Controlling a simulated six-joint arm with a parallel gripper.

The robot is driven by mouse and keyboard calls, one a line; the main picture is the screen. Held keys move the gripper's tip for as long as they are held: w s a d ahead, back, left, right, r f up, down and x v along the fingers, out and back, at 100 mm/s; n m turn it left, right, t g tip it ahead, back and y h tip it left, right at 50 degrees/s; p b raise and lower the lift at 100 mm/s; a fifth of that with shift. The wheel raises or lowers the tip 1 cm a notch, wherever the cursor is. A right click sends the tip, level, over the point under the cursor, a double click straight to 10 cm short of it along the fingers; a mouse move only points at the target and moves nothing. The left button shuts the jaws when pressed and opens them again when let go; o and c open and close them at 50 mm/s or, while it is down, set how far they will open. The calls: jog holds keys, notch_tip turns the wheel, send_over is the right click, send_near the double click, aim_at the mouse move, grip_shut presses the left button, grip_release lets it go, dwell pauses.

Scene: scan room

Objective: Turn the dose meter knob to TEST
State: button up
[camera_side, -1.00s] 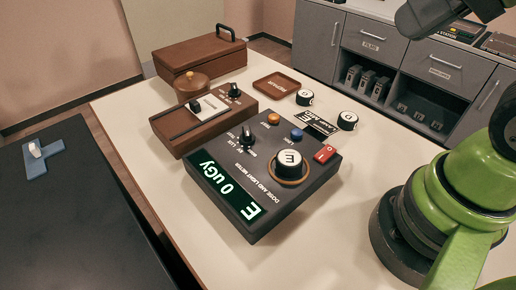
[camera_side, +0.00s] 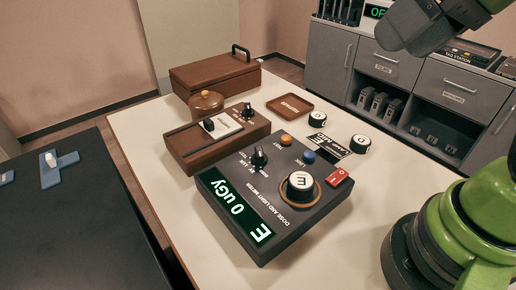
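The dose and light meter (camera_side: 274,202) is a dark grey box on the white table. Its green display (camera_side: 236,212) reads "E 0 uGy". A black knob (camera_side: 259,159) with a white pointer mark sits on its upper left; the small labels around it are too blurred to read fully. A round cap marked E (camera_side: 299,184) sits in an orange ring on the meter. A grey part of my arm's end (camera_side: 425,25) hangs at the top right, well away from the meter. No gripper fingertips are clearly visible, so its opening cannot be judged.
A brown box with a slider (camera_side: 190,153) adjoins the meter, with another small knob (camera_side: 247,110). My green base occupies the right.

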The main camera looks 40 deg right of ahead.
jog(key=w+a+f+n+g, duration=0.3)
jog(key=w+n, duration=0.4)
jog(key=w, duration=0.4)
jog(key=n+g+h, duration=0.2)
jog(key=n+g, duration=0.1)
jog(key=n, duration=0.4)
send_near(257, 151)
notch_tip(257, 151, down, 9)
jog(key=shift+f, duration=0.1)
jog(key=c, duration=0.9)
